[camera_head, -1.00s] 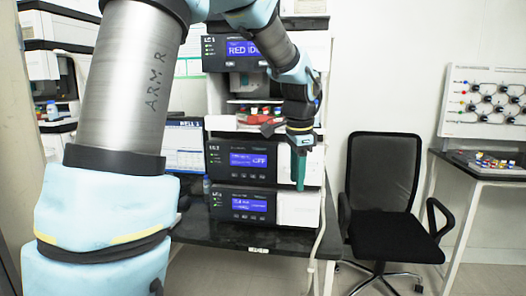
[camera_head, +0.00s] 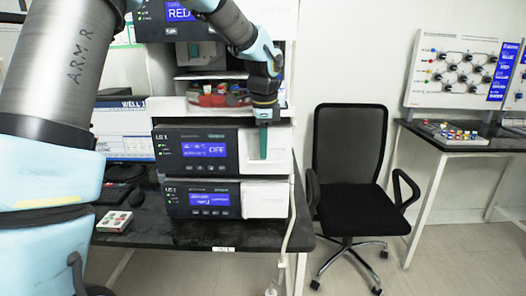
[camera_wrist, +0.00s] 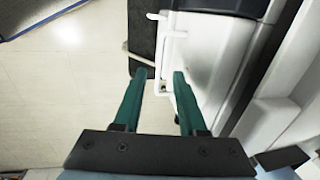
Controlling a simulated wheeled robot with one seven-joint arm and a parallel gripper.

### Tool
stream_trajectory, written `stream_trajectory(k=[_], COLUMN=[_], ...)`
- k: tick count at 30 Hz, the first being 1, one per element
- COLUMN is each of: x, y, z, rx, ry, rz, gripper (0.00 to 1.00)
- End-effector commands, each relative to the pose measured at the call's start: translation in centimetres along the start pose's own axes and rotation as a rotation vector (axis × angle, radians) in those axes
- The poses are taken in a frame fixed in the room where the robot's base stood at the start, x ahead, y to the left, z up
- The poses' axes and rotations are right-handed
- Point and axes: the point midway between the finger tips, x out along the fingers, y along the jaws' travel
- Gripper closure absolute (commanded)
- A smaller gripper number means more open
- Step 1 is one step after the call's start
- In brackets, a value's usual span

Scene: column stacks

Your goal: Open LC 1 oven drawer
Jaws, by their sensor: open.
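The instrument stack stands on the black bench. Its middle module (camera_head: 196,150) has a blue display reading OFF and a label that looks like LC 1. The white drawer front (camera_head: 281,151) at that module's right side looks closed. My gripper (camera_head: 263,157) hangs in front of this white front with its green fingers pointing down. In the wrist view my gripper (camera_wrist: 159,75) is open, its two green fingers apart and nothing clamped. A thin white handle-like bar (camera_wrist: 165,55) lies just beyond and between the fingertips. I cannot tell whether the fingers touch it.
A similar module (camera_head: 201,199) sits below, and an open shelf with red-capped items (camera_head: 218,97) is above. A black chair (camera_head: 350,160) stands right of the bench. A small box (camera_head: 114,221) lies on the bench at left. Floor is clear between bench and chair.

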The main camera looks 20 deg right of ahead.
Motion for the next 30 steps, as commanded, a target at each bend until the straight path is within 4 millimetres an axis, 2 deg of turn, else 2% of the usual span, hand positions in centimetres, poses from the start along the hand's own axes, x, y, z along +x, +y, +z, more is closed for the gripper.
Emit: stream_trajectory(k=[3, 7, 17, 28, 30], x=[1.6, 2.6, 3.1, 3.1, 3.1], y=[0.0, 0.0, 0.0, 0.0, 0.0], z=[0.0, 0.0, 0.0, 0.0, 0.0], rx=[0.001, 0.0, -0.001, -0.001, -0.001], ry=[0.0, 0.0, 0.0, 0.0, 0.0], rz=[0.002, 0.0, -0.001, -0.001, -0.001], gripper=[0.59, 0.59, 0.59, 0.98, 1.0])
